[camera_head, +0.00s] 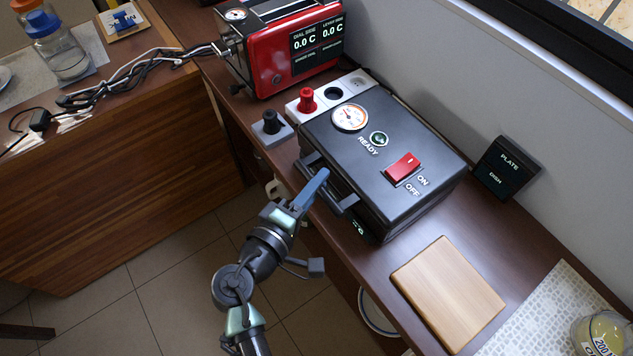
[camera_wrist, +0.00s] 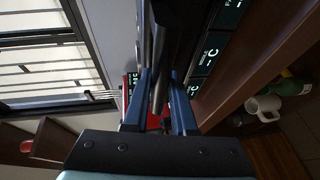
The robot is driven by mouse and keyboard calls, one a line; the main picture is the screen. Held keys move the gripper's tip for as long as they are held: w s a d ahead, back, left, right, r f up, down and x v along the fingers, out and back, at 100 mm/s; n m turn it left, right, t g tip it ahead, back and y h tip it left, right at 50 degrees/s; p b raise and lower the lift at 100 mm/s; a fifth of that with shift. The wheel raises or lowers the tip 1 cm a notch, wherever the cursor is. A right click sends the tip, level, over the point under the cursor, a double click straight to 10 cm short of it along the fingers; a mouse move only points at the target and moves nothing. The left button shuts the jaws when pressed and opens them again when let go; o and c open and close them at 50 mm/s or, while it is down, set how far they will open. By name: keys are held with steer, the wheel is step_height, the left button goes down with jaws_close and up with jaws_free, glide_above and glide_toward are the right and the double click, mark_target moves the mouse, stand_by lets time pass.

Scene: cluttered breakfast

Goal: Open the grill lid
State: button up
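The black grill (camera_head: 413,156) stands on the brown counter with its lid down. Its lid top carries a round dial, a READY light and a red ON/OFF switch (camera_head: 403,167). A dark bar handle (camera_head: 343,200) runs along the lid's front edge. My gripper (camera_head: 318,178), with blue fingers, is at this handle. In the wrist view the two fingers of my gripper (camera_wrist: 161,85) stand apart on either side of a dark bar that appears to be the handle. Whether they touch it cannot be made out.
A red toaster (camera_head: 290,50) stands behind the grill, with a red knob (camera_head: 307,99) and a black knob (camera_head: 271,122) nearby. A wooden board (camera_head: 447,292) lies to the right in front. A small black sign (camera_head: 506,167) stands by the wall. A white mug (camera_wrist: 264,107) is low at right.

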jaws_close()
stand_by(1.0)
